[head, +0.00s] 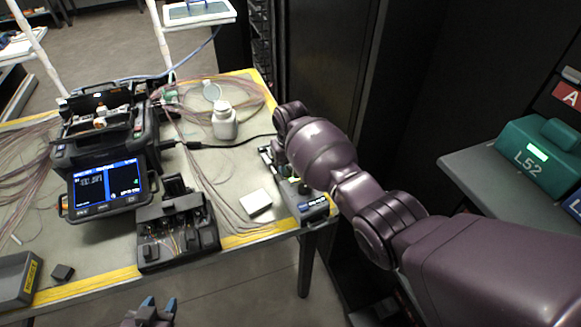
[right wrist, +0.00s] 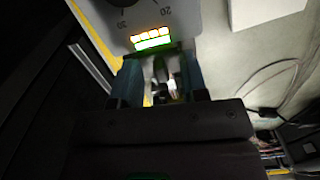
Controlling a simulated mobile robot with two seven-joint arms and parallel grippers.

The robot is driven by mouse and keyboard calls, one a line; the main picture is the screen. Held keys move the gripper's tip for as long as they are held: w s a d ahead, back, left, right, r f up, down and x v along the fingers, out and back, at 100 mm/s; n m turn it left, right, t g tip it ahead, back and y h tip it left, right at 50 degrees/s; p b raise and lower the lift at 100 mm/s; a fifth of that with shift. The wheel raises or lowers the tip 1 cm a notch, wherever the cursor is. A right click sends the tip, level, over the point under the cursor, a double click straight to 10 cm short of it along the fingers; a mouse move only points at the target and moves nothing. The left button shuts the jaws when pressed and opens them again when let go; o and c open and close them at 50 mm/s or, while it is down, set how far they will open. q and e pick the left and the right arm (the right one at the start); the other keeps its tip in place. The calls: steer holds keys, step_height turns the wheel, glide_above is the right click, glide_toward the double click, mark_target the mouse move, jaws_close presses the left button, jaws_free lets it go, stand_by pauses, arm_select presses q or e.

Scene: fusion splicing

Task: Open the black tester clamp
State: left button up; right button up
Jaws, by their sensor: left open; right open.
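The tester, a grey box with a blue label (head: 312,207), stands at the right edge of the table in the head view. In the right wrist view its face (right wrist: 185,20) shows a dial and a lit orange and green display. My right gripper (right wrist: 160,62) is open, its two bluish fingers on either side of a dark part with a shiny piece, seemingly the black clamp (right wrist: 160,80). I cannot tell whether the fingers touch it. In the head view my arm hides the right fingertips. My left gripper (head: 150,313) is open at the bottom edge, off the table's front.
A splicer with a blue screen (head: 107,187), a black fibre tool (head: 178,230), a white bottle (head: 224,121) and a white block (head: 256,202) share the table. A shelf with a green box (head: 540,155) is at the right.

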steer(key=shift+f, duration=0.1)
jaws_close()
